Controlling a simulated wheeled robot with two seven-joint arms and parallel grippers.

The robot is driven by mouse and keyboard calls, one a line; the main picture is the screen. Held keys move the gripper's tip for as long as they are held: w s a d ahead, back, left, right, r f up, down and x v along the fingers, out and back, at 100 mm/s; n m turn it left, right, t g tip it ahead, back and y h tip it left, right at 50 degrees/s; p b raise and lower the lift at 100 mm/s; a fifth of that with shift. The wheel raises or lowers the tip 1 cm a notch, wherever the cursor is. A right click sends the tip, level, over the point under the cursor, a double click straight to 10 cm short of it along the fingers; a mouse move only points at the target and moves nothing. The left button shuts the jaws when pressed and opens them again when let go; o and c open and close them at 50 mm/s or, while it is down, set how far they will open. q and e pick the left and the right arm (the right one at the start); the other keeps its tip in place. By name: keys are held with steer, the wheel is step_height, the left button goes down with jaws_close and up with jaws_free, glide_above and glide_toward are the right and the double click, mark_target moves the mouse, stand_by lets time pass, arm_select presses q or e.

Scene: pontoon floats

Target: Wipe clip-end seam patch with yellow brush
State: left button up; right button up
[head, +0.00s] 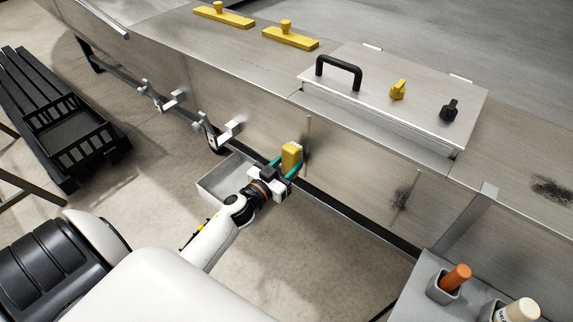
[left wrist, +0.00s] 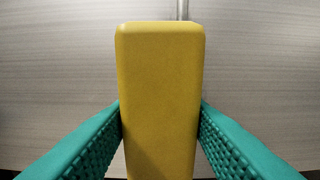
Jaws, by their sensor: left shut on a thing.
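My left gripper (head: 286,168) is shut on the yellow brush (head: 291,154), with its teal fingers on either side of the block. In the left wrist view the brush (left wrist: 160,90) stands between the fingers in front of the grey metal side wall. A vertical seam (left wrist: 184,9) shows just above the brush there. In the head view the dark patch on the clip-end seam (head: 307,143) lies directly beside the brush and is partly hidden by it. I cannot tell whether the brush touches the wall. My right gripper is not in view.
Metal clips (head: 215,130) stick out from the wall to the left. Another seam has a dark patch (head: 401,197) to the right, and a smudge (head: 551,188) lies further right. A grey holder (head: 435,290) carries an orange-topped item (head: 456,278). A handled lid (head: 380,85) lies above.

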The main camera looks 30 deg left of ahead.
arm_select(q)
steer(key=shift+w, duration=0.7)
steer(key=shift+d, duration=0.15)
